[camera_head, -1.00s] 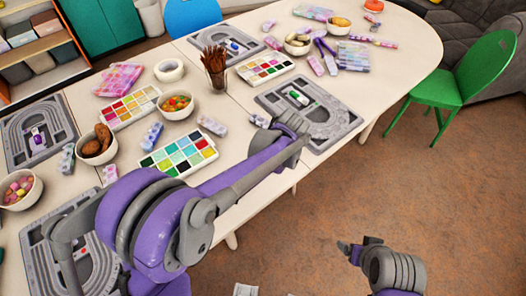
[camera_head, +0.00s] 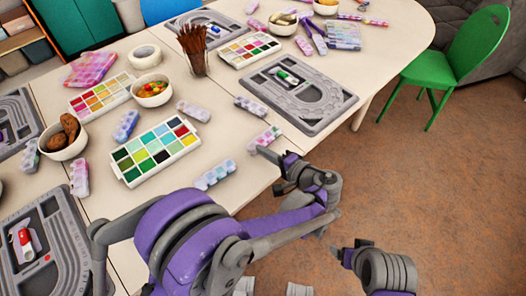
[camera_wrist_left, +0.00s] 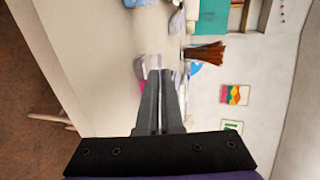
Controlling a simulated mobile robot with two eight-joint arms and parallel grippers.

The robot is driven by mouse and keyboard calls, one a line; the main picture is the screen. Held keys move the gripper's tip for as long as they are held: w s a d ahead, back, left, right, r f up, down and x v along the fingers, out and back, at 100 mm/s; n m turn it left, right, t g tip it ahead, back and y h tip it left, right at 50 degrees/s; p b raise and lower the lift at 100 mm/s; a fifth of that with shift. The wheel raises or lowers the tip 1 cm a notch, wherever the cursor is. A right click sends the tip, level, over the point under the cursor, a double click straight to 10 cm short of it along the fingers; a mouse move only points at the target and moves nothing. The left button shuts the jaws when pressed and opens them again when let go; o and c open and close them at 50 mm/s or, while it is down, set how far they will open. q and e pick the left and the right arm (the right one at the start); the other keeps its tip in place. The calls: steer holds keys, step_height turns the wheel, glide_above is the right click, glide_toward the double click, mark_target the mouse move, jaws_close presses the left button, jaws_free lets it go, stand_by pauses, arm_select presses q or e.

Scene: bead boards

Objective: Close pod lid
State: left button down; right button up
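Several small compartment pods in pastel colours lie on the table. One pink and green pod (camera_head: 264,139) is by the front edge, just beyond my left gripper. A blue and white pod (camera_head: 214,175) lies left of it, and a greyish pod (camera_head: 252,107) behind it. I cannot tell whether their lids are open. My left gripper (camera_head: 258,150) is at the table edge, its fingers pointing toward the pink and green pod; contact is unclear. In the left wrist view its fingers (camera_wrist_left: 160,74) are together with nothing visible between them. My right gripper (camera_head: 338,252) hangs over the floor, empty.
A grey bead board (camera_head: 335,105) lies behind the near pods. A paint palette (camera_head: 118,172), a bowl of beads (camera_head: 152,102) and a cup of brushes (camera_head: 196,66) stand to the left. A green chair (camera_head: 475,50) is at right. The floor is clear beside the table.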

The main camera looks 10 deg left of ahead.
arm_select(q)
steer(key=shift+d+f+t+y+b, duration=0.1)
steer(key=shift+f+t+y+b, duration=0.55)
steer(key=shift+b, duration=0.25)
arm_select(e)
steer(key=shift+w+f, duration=0.1)
steer(key=shift+f, duration=1.25)
arm_select(q)
steer(key=shift+r, duration=0.1)
steer(key=c, duration=1.1)
jaws_free()
steer(key=shift+o, duration=0.2)
steer(key=shift+s, duration=0.1)
